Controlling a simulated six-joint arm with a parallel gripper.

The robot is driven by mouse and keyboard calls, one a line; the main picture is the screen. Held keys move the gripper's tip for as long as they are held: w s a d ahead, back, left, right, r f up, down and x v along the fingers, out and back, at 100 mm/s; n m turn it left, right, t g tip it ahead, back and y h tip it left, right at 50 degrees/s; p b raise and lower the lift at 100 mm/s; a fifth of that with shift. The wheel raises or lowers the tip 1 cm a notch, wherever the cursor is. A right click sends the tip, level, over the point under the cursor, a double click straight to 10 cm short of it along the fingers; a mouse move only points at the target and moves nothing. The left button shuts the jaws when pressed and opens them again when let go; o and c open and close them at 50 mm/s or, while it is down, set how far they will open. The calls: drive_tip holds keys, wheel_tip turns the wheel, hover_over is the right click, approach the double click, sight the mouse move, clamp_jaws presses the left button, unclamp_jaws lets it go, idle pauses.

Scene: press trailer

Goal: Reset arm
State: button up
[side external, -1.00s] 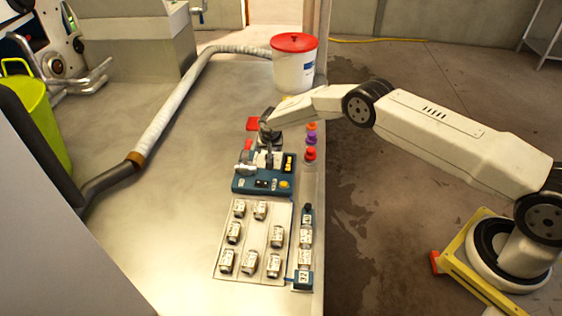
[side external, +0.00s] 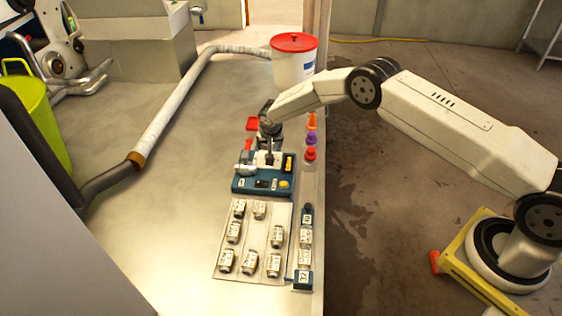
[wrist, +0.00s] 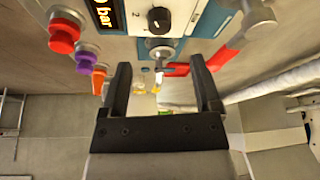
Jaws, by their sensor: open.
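My gripper (wrist: 162,72) is open in the wrist view, with two dark fingers apart and nothing held between them. A small silver-tipped fitting of the press shows beyond the gap; I cannot tell how far off it is. In the side external view, my gripper (side external: 269,156) points down over the back of the blue press unit (side external: 240,185), and its fingertips are hard to make out. The press panel (wrist: 180,18) shows at the top of the wrist view, with a knob and a display reading "bar".
A tray (side external: 256,246) of several small labelled jars lies in front of the press, beside a narrow blue rack (side external: 302,283). Red, purple and orange pieces (side external: 311,139) stand right of the press. A white bucket with red lid (side external: 294,62) stands behind.

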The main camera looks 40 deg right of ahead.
drive_tip(key=s+r+n+y, duration=0.1)
drive_tip(key=s+r+n, duration=0.2)
drive_tip(key=s+r, duration=1.1)
drive_tip(key=s+r+n, duration=0.1)
drive_tip(key=s+r, duration=0.2)
drive_tip(key=s, duration=0.8)
drive_tip(key=s+r+n+g+y, duration=0.1)
drive_tip(key=s+r+n, duration=0.1)
drive_tip(key=s, duration=0.9)
drive_tip(key=shift+s+d+r, duration=0.15)
drive_tip(key=shift+s+r, duration=0.25)
drive_tip(key=shift+r, duration=0.1)
drive_tip(key=shift+c, duration=0.2)
